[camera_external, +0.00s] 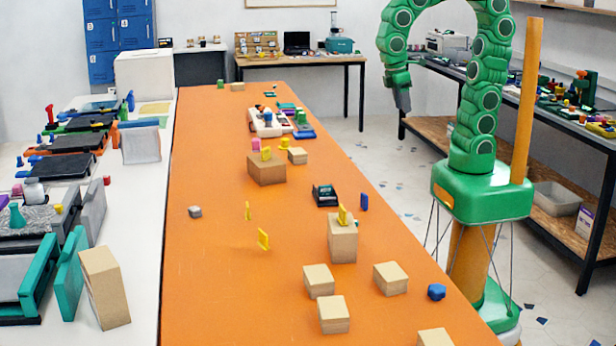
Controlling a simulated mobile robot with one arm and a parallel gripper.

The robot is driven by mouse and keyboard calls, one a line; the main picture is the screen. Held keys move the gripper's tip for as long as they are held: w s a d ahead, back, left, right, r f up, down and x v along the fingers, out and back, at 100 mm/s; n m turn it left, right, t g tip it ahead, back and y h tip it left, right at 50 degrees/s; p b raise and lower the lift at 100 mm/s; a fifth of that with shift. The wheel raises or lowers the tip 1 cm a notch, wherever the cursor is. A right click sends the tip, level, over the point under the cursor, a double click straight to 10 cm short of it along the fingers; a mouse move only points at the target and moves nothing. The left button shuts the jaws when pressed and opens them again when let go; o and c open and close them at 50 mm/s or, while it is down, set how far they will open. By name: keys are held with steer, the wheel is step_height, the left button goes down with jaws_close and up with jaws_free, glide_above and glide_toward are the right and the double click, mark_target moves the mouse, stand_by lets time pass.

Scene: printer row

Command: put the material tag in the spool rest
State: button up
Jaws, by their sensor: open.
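Several small yellow tag-like pieces are on the orange table; which one is the material tag I cannot tell. One yellow piece (263,239) stands on the bare table, and a thinner yellow piece (247,210) stands just behind it. Another yellow piece (343,214) is at the top of a tall tan block (342,240). More yellow pieces (266,153) are at and behind a wider tan block (266,171). I cannot pick out the spool rest for sure. My gripper (403,101) is open, pointing down at the table's right side, far from the yellow pieces and apart from everything.
A dark box (325,195) and a blue piece (364,202) sit mid-table. Tan blocks (319,281) and a blue lump (437,292) crowd the near right. A grey piece (195,212) lies left. The table's near left is clear. Printers line the white bench (134,225).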

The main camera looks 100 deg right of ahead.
steer(key=s+f+t, duration=0.1)
steer(key=s+f, duration=0.1)
steer(key=s, duration=0.9)
steer(key=shift+d, duration=0.4)
